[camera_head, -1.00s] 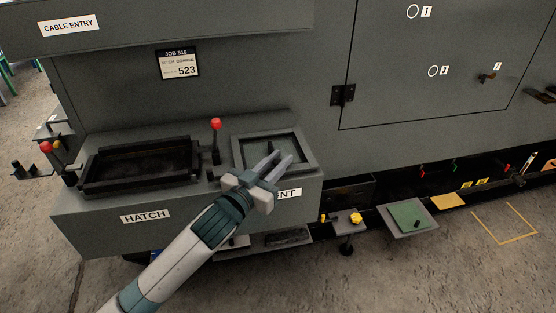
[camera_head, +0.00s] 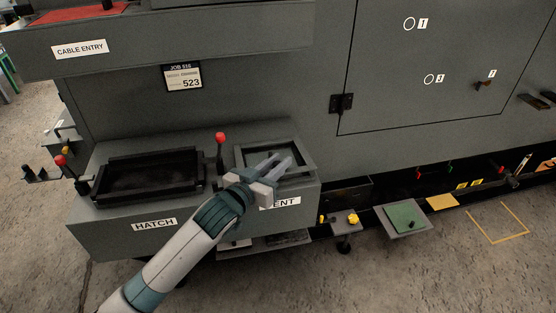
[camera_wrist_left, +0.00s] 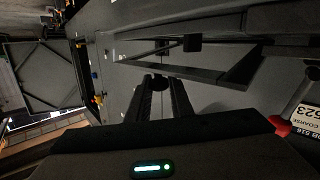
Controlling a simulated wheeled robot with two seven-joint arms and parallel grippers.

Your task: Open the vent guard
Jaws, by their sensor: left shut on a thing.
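The vent opening (camera_head: 308,160) is a grey square frame on top of the low housing, behind a partly covered label ending in "ENT" (camera_head: 283,202). My left gripper (camera_head: 280,162) reaches over its front edge, fingers pointing into the frame. In the left wrist view my left gripper (camera_wrist_left: 160,90) has its fingers closed around a small dark knob (camera_wrist_left: 160,82), seemingly the vent guard's. A dark frame (camera_wrist_left: 240,70) stands just beyond the fingers. How far the guard is raised is hard to tell. My right gripper is not in view.
Left of the vent lie a red-knobbed lever (camera_head: 220,150) and the black-rimmed hatch (camera_head: 150,175). A red-and-yellow lever group (camera_head: 66,165) is at the far left. A cabinet door (camera_head: 440,70) and a green pad (camera_head: 405,217) are to the right.

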